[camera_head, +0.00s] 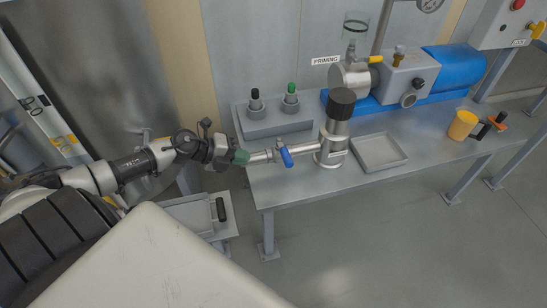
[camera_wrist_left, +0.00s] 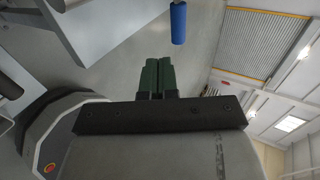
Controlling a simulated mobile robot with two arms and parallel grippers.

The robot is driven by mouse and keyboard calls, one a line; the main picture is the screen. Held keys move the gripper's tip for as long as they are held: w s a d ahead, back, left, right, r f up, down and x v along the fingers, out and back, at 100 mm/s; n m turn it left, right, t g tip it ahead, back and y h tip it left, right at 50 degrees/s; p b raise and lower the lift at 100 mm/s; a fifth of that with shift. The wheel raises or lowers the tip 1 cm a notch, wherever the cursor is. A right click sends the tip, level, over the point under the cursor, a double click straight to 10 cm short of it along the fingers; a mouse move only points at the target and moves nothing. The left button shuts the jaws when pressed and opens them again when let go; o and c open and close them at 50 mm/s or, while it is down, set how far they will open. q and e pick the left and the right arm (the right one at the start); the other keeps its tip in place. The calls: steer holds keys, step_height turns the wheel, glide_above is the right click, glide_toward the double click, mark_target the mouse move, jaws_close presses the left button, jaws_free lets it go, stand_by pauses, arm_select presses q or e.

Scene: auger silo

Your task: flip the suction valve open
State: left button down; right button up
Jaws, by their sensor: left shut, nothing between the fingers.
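The suction valve has a blue lever (camera_head: 286,157) on a short silver pipe (camera_head: 261,156) at the table's left front edge. The lever points across the pipe, toward the front. The pipe runs right into a silver canister with a black knob (camera_head: 341,103). My left gripper (camera_head: 242,157) has green fingers and is at the pipe's left end in the head view; whether it touches the pipe I cannot tell. In the left wrist view, its fingers (camera_wrist_left: 157,74) are together and empty, and the blue lever (camera_wrist_left: 178,22) is ahead, slightly right, apart from them. My right gripper is not in view.
A grey block with a black and a green knob (camera_head: 291,93) stands behind the pipe. An empty grey tray (camera_head: 379,152) lies right of the canister. A blue pump motor (camera_head: 455,68) and a yellow cup (camera_head: 462,125) are further right.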

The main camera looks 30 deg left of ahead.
mark_target(283, 152)
arm_select(q)
steer(key=r+x, duration=0.1)
steer(key=x, duration=0.8)
steer(key=shift+w+d+r, duration=0.35)
steer(key=shift+w+d, duration=0.1)
steer(key=shift+w, duration=0.05)
